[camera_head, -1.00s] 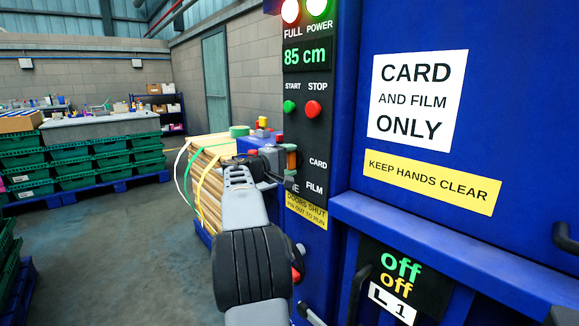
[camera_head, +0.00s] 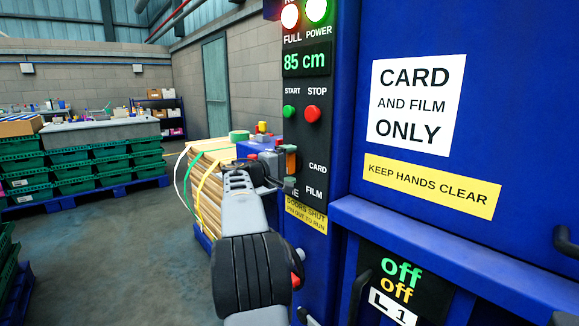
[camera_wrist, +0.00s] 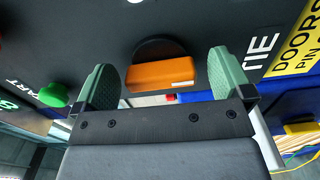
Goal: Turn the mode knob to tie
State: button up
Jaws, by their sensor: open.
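The mode knob (camera_wrist: 160,72) is an orange bar on a dark round base. In the wrist view it lies between the two green fingers of my gripper (camera_wrist: 161,62), with a visible gap on each side. A small white mark shows near its right end, on the side of the TIE label (camera_wrist: 262,52). In the head view the orange knob (camera_head: 291,160) shows just beyond my gripper (camera_head: 280,176), which is open at the black panel.
The green start button (camera_head: 289,112) and red stop button (camera_head: 312,114) sit above the knob. A yellow doors label (camera_head: 306,217) is below it. A strapped cardboard bale (camera_head: 205,190) stands left of the blue machine (camera_head: 415,30). Open floor (camera_head: 130,260) lies left of my arm.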

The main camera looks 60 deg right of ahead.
jog(key=v, duration=1.3)
jog(key=shift+w+a+p, duration=0.2)
jog(key=shift+a+p, duration=0.15)
jog(key=shift+p, duration=0.05)
jog(key=shift+r, duration=0.1)
